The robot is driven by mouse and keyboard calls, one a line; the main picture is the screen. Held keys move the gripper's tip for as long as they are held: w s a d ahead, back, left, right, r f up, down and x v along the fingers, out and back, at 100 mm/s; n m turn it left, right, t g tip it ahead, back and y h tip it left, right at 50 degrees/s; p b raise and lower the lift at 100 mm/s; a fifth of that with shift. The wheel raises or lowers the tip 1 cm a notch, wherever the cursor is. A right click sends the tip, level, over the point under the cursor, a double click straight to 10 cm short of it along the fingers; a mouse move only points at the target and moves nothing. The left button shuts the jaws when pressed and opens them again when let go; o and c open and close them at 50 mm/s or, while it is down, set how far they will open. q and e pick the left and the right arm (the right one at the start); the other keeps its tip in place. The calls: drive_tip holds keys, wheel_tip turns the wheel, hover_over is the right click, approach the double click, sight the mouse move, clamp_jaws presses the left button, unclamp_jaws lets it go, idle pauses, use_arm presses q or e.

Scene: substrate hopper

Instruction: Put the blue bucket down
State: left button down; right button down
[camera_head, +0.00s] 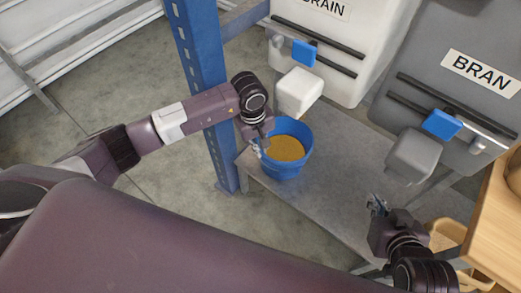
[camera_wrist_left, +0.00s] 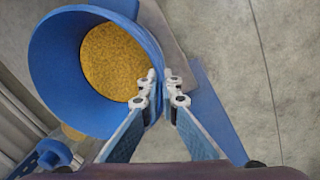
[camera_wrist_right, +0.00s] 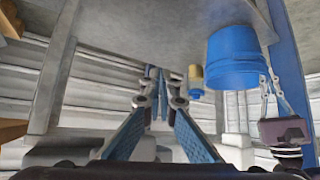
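The blue bucket (camera_head: 286,168), partly filled with yellow-brown grain, is at the left end of the grey bench. My left gripper (camera_head: 262,148) is shut on its near-left rim; the left wrist view shows the fingertips (camera_wrist_left: 162,88) pinching the wall of the bucket (camera_wrist_left: 60,75). In the right wrist view the bucket (camera_wrist_right: 232,58) appears upside down against the bench surface; I cannot tell whether its base touches. My right gripper (camera_head: 378,204) is empty at the bench's near right side, its fingertips (camera_wrist_right: 157,75) together.
The grey bench top (camera_head: 340,185) is clear right of the bucket. A white hopper (camera_head: 335,45) and a grey hopper marked BRAN (camera_head: 455,95) hang above it, with spouts and blue handles. A blue post (camera_head: 200,80) stands left of the bucket. A wooden surface (camera_head: 500,220) is at the right.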

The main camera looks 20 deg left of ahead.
use_arm(q)
drive_tip(key=shift+w+d+f, duration=0.1)
use_arm(e)
drive_tip(key=shift+w+a+r, duration=0.1)
drive_tip(key=shift+w+r, duration=0.25)
drive_tip(key=shift+w+r+t, duration=0.2)
drive_tip(key=shift+w+t, duration=0.05)
drive_tip(key=shift+t, duration=0.15)
use_arm(q)
drive_tip(key=shift+f, duration=0.1)
use_arm(e)
drive_tip(key=shift+a, duration=0.1)
use_arm(q)
drive_tip(key=c, duration=2.2)
unclamp_jaws()
drive_tip(key=shift+o, duration=0.2)
use_arm(e)
drive_tip(key=shift+w+r, duration=0.1)
drive_tip(key=shift+r, duration=0.05)
